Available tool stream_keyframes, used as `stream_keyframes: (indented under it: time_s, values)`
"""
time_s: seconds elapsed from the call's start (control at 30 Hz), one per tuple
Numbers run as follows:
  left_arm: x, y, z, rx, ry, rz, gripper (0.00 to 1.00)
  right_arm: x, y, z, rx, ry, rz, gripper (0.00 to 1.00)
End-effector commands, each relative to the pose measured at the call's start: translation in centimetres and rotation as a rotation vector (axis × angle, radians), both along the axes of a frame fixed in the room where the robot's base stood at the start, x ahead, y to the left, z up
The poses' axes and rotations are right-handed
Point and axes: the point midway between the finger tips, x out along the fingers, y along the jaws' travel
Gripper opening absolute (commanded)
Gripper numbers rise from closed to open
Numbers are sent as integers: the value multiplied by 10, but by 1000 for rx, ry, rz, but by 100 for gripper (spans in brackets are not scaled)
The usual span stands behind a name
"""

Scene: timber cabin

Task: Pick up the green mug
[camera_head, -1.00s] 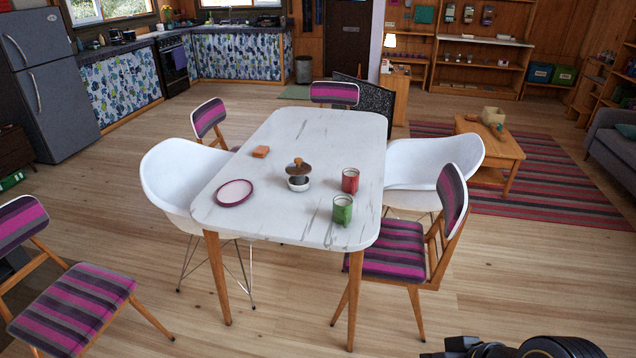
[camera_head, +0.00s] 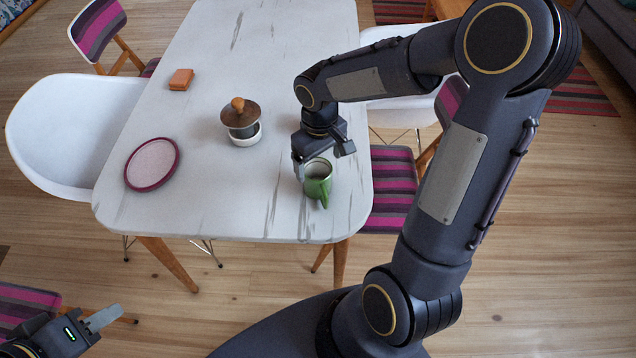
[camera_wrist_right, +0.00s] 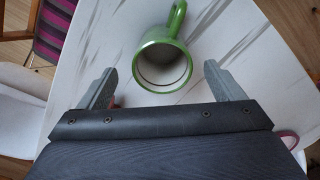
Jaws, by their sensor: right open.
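The green mug (camera_head: 318,188) stands upright near the front right edge of the white table (camera_head: 215,205), its handle towards the front. In the right wrist view the mug (camera_wrist_right: 160,75) lies between the two finger directions, slightly beyond the fingertips, with space on both sides. My right gripper (camera_head: 322,157) is open and empty just behind the mug; its fingers (camera_wrist_right: 162,82) also show in the wrist view. My left gripper (camera_head: 103,318) is at the lower left, away from the table; only one finger shows clearly.
A wooden-lidded pot (camera_head: 241,120), an orange block (camera_head: 181,79) and a pink-rimmed plate (camera_head: 153,163) stand on the table. The red mug is hidden behind my right arm in the head view. White chairs (camera_head: 65,130) and a striped chair (camera_head: 393,190) flank the table.

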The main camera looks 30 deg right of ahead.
Motion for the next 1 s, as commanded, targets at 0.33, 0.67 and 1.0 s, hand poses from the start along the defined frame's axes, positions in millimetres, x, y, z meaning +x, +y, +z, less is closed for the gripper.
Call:
stream_keyframes:
  time_s: [0.33, 0.67, 1.0]
  values:
    - [0, 0, 1, 0, 0, 0, 36, -3, 1, -47, 3, 7, -1, 88]
    - [0, 0, 0, 0, 0, 0, 36, -2, 1, -65, 2, 0, -2, 88]
    - [0, 0, 0, 0, 0, 0, 36, -2, 1, -64, 2, 0, -2, 54]
